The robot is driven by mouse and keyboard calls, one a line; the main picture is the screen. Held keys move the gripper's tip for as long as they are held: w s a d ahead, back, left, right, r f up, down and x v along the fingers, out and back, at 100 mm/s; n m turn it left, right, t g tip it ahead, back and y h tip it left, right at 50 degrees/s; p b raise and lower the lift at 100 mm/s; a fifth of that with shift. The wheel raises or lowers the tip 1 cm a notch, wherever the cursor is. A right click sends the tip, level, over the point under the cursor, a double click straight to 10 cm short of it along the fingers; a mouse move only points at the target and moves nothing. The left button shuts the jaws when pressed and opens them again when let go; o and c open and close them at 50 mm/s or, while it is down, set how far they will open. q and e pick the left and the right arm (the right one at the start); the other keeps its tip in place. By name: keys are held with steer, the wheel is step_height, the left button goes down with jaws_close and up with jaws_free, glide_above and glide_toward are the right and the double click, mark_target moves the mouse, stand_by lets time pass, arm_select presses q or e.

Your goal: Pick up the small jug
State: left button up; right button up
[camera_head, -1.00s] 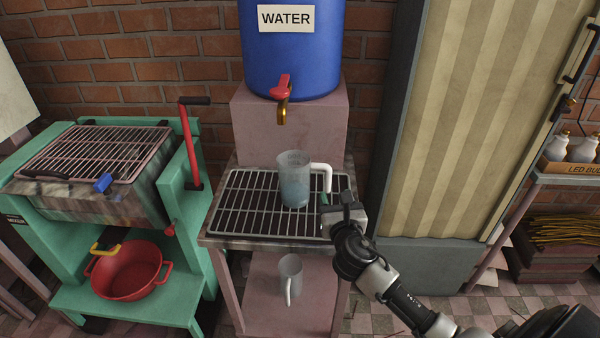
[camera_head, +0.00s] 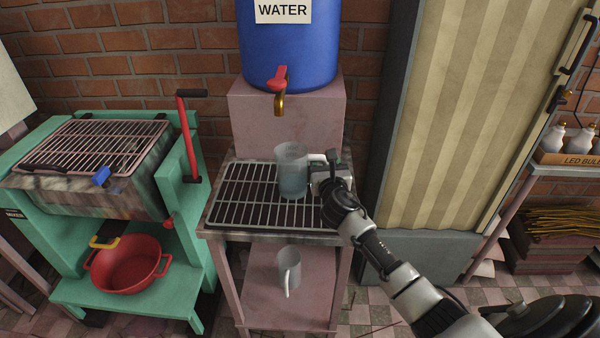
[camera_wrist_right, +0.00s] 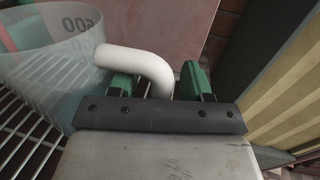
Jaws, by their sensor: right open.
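A clear measuring jug (camera_head: 291,178) with a white handle stands upright on the metal grate, with bluish water in its lower part. In the right wrist view the jug (camera_wrist_right: 45,50) shows at the left with a "500" mark. Its white handle (camera_wrist_right: 135,60) reaches between the two green fingers of my right gripper (camera_wrist_right: 155,85), which are open and apart around it. In the head view my right gripper (camera_head: 325,172) is at the jug's right side, partly covering the handle. A second clear jug (camera_head: 290,267) stands on the shelf below. My left gripper is out of view.
The blue water tank (camera_head: 288,50) with its red-handled tap (camera_head: 279,90) stands behind and above the grate (camera_head: 235,205). A green mixer stand (camera_head: 60,225) with a red pot (camera_head: 127,264) is at left. A striped cabinet (camera_head: 470,110) is close on the right.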

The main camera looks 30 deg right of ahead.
jaws_close()
steer(key=shift+r, duration=0.2)
